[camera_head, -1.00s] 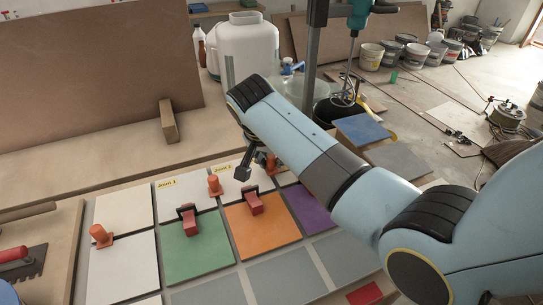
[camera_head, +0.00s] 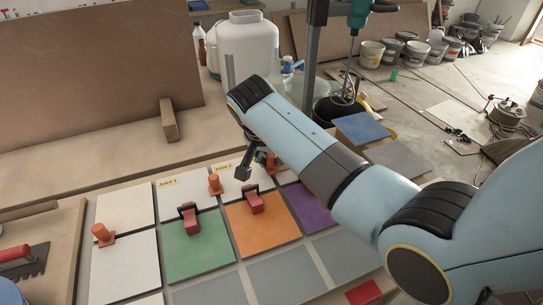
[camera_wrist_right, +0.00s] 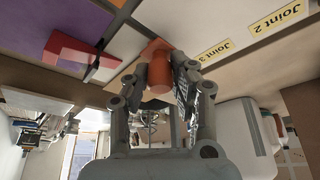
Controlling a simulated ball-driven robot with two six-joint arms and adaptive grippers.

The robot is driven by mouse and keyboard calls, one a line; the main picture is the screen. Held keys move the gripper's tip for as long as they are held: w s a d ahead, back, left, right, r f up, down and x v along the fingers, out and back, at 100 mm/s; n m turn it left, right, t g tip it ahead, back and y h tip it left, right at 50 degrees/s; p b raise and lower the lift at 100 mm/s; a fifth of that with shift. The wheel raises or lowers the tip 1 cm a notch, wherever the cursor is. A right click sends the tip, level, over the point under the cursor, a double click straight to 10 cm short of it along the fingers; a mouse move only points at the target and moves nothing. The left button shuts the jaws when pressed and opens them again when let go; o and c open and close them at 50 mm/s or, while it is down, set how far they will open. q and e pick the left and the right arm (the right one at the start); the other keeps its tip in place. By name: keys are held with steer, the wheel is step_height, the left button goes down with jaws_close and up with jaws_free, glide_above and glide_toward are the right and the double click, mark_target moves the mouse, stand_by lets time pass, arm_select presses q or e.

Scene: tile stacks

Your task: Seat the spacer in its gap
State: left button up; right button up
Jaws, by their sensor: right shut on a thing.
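My right gripper (camera_wrist_right: 155,88) is shut on an orange spacer (camera_wrist_right: 157,72), a peg-like piece with a flared foot. The foot is near the tile edges, beside the Joint 3 label (camera_wrist_right: 215,51); whether it sits in the gap I cannot tell. In the head view, my right gripper (camera_head: 243,173) is low over the back tile row, with the orange spacer (camera_head: 271,163) partly hidden by my arm. Two other orange spacers stand between white tiles, one (camera_head: 215,184) near Joint 2 (camera_head: 222,166) and one (camera_head: 102,234) at the left. My left gripper is out of view.
Red clips stand on the green tile (camera_head: 197,250) and orange tile (camera_head: 262,228); a purple tile (camera_head: 305,207) lies to the right. A red-handled trowel (camera_head: 20,262) is at the far left. A wooden block (camera_head: 169,120) and a white jug (camera_head: 247,45) stand behind.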

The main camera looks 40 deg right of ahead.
steer(key=shift+f+b, duration=0.35)
steer(key=shift+f, duration=0.4)
steer(key=o, duration=0.9)
steer(key=shift+c, duration=0.2)
steer(key=shift+r, duration=0.1)
steer(key=p+v, duration=0.6)
steer(key=shift+p, duration=0.4)
